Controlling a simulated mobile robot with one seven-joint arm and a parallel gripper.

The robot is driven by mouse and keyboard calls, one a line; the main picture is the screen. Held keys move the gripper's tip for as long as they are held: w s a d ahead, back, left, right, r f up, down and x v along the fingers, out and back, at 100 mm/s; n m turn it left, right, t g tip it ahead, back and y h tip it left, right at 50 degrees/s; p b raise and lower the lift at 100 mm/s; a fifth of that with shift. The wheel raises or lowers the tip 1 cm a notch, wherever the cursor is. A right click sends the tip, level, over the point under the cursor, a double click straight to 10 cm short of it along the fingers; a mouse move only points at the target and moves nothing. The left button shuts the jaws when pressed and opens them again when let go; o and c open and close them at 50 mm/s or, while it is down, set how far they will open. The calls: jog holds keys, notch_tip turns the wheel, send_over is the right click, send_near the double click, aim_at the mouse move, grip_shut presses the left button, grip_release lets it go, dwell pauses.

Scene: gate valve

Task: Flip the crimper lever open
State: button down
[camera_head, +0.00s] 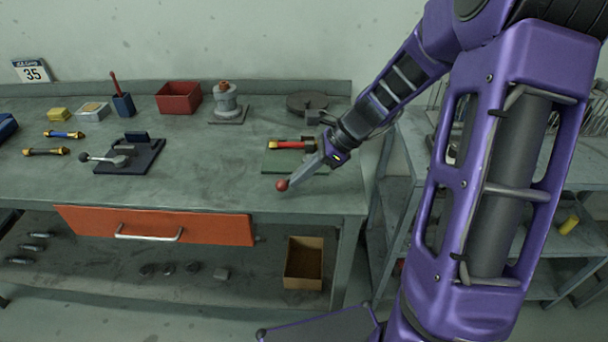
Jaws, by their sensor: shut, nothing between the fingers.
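The crimper seems to be the unit on a green base plate (275,167) near the right end of the bench. A red piece with yellow ends (290,145) lies across it. A grey lever (303,175) with a red ball knob (282,185) slants down to the front left, its knob near the bench's front edge. My gripper (331,156) is at the lever's upper right end, overlapping it in the picture. It is shut with nothing in it. The fingertips are small and partly hidden, so I cannot tell whether they touch the lever.
A dark fixture (140,157) with its own knobbed lever stands left on the bench. A red bin (179,97), a grey valve-like unit (227,104) and a dark round disc (307,101) stand behind. A shelf rack (400,162) is at right. The bench's front middle is clear.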

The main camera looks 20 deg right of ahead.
aim_at(286, 180)
jog(key=shift+w+a+m+t, duration=0.2)
jog(key=shift+a+m+t, duration=0.2)
jog(key=shift+m, duration=0.1)
jog(key=shift+w+a+m+t+h, duration=0.3)
jog(key=shift+a+m+t, duration=0.1)
jog(key=shift+a+m, duration=0.25)
jog(key=shift+w+a+m+t+h, duration=0.3)
jog(key=shift+w+a+m+t, duration=0.15)
jog(key=shift+m, duration=0.4)
jog(key=w+m+t, duration=0.1)
jog(key=w+a+m+t+h, duration=0.1)
jog(key=m, duration=0.1)
jog(key=shift+w+a+m+h+b, duration=0.3)
jog(key=shift+b, duration=0.1)
jog(key=shift+w+a+m+t+h, duration=0.25)
jog(key=shift+w+m+h, duration=0.35)
jog(key=shift+m, duration=0.3)
jog(key=shift+w+p, duration=0.4)
jog(key=shift+w, duration=0.95)
